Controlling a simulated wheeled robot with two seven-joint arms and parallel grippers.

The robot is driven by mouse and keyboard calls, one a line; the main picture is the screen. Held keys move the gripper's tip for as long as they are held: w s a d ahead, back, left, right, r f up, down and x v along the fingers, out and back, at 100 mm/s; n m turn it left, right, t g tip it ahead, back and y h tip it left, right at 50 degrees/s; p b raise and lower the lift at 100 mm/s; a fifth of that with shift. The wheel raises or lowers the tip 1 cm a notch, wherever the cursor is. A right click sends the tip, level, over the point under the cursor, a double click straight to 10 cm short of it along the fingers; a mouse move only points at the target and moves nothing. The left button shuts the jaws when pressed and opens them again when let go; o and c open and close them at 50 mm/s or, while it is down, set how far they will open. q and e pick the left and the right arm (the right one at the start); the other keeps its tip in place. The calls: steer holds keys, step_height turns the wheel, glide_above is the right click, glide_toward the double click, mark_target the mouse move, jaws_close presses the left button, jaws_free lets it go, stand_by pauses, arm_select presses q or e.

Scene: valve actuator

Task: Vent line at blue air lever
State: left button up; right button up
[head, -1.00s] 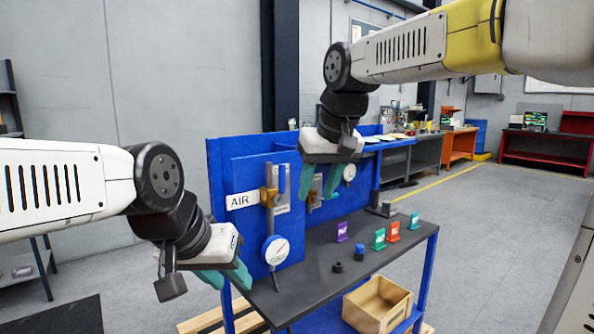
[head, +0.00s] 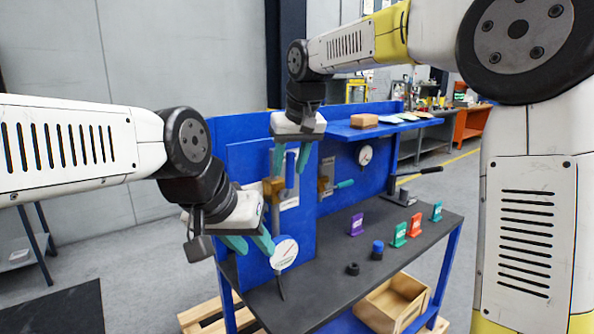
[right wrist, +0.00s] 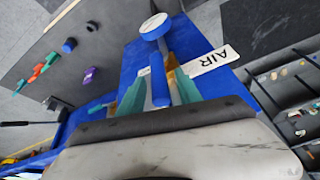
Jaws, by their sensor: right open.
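The blue air lever (head: 290,170) points upright on the brass valve (head: 273,187) of the blue panel. My right gripper (head: 291,160) is open, pointing down, with its teal fingers on either side of the lever in the picture. In the right wrist view the blue lever (right wrist: 160,86) shows between the two teal fingers, with a gap on each side; I cannot tell how deep it sits. The white AIR label (right wrist: 212,60) is beside it there. A round gauge (head: 284,252) hangs below the valve. My left gripper (head: 250,244) is open and empty, left of the gauge.
The dark bench top (head: 330,290) carries a purple tag (head: 356,225), green and red tags, and black and blue caps. A second valve with a teal handle (head: 344,184) is to the right. A wooden box (head: 392,305) is below. A shelf (head: 372,130) runs above.

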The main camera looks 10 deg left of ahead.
steer(key=shift+x, duration=0.95)
jaws_close()
stand_by(0.7)
